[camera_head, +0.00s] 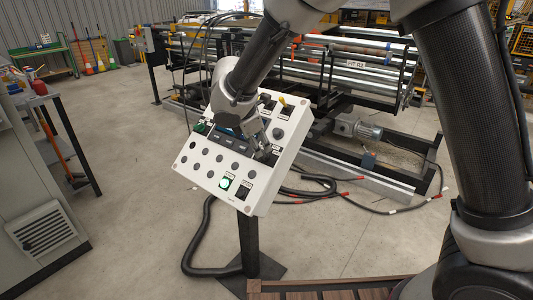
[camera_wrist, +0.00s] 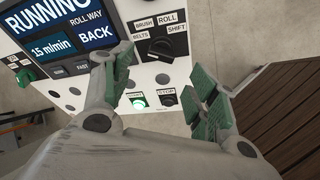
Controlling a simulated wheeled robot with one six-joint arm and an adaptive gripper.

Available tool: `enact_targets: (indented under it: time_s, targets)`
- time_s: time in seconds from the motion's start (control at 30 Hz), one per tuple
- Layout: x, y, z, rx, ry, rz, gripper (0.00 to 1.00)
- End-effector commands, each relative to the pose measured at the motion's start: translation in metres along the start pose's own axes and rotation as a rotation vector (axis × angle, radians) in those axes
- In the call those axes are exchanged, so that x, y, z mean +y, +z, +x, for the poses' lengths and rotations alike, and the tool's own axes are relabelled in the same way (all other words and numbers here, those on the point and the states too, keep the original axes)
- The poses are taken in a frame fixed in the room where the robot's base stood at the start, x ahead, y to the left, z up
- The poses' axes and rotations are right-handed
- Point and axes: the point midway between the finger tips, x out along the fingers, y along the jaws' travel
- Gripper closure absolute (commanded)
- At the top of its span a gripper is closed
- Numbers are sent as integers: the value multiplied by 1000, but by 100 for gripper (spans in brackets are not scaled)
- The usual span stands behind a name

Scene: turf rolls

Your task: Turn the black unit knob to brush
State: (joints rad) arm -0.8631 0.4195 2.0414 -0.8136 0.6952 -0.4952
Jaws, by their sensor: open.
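The black unit knob (camera_wrist: 161,49) shows in the wrist view on a white control panel (camera_wrist: 70,87). Labels BRUSH, ROLL, BELTS and SHIFT surround it; I cannot tell which one it points at. My gripper (camera_wrist: 168,85) is open, with green-padded fingers below and to either side of the knob in the picture. Contact with the knob is not visible. In the head view the panel (camera_head: 205,181) stands tilted on a post, and my gripper (camera_head: 264,143) is over its right side, partly hiding the knob area.
A display (camera_wrist: 65,28) reads RUNNING, ROLL WAY, 15 m/min, BACK. A lit green button (camera_wrist: 138,101) and a black switch (camera_wrist: 165,98) sit below the knob. A yellow-tipped lever (camera_head: 283,102) is at the panel's top. Cables (camera_head: 200,240) lie on the floor; a roller machine (camera_head: 345,65) stands behind.

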Motion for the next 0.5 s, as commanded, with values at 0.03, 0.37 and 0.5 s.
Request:
enact_targets:
  time_s: [0.03, 0.37, 0.5]
  targets:
    - [-1, 0, 7, -1, -3, -2, 41]
    - [-2, 1, 60, -2, -5, 2, 41]
    - [-2, 1, 71, -2, -5, 3, 41]
